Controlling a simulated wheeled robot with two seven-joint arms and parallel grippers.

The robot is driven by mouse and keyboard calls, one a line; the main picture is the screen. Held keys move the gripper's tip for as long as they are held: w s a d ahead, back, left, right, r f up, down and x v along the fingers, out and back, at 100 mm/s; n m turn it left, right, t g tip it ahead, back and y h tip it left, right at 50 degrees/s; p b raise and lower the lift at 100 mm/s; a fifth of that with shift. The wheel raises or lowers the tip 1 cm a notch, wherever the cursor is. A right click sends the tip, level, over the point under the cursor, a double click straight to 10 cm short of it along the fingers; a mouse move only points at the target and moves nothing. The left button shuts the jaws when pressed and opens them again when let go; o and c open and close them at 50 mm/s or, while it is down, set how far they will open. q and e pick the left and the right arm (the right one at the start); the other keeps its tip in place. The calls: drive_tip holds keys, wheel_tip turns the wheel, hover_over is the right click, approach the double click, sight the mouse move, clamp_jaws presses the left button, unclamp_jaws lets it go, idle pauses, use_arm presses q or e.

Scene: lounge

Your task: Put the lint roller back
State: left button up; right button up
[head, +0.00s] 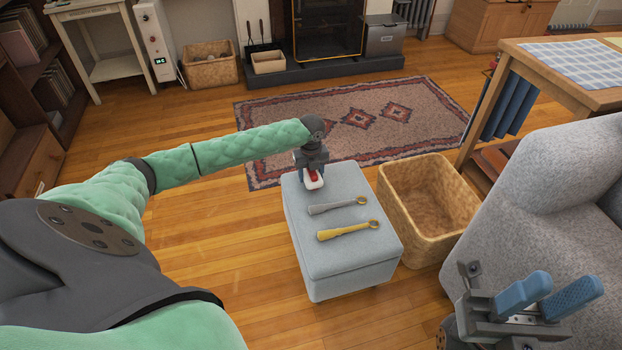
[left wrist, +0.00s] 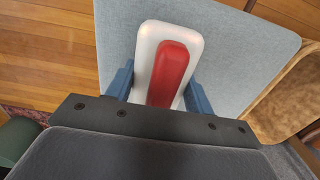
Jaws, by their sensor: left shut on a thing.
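A white thing with a red panel (left wrist: 172,70), which may be the lint roller, is between the blue fingers of my left gripper (left wrist: 160,88). In the head view this white and red thing (head: 314,182) is at the far end of the light blue-grey ottoman (head: 345,262). My left gripper (head: 312,172) points down and is shut on it. I cannot tell whether it touches the ottoman top. Its lower end is hidden by the gripper in the wrist view. My right gripper (head: 567,288) is open and empty at the lower right, before the grey sofa.
A grey long-handled tool (head: 337,206) and a yellow one (head: 347,231) lie on the ottoman. An empty-looking woven basket (head: 432,218) stands close to its right. The grey sofa (head: 560,190) and a wooden table (head: 560,65) are further right. A patterned rug (head: 400,120) lies behind.

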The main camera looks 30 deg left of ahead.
use_arm(q)
drive_tip(key=shift+f, duration=0.75)
drive_tip(key=o, duration=0.9)
drive_tip(key=shift+o, duration=0.2)
drive_tip(key=shift+f, duration=0.1)
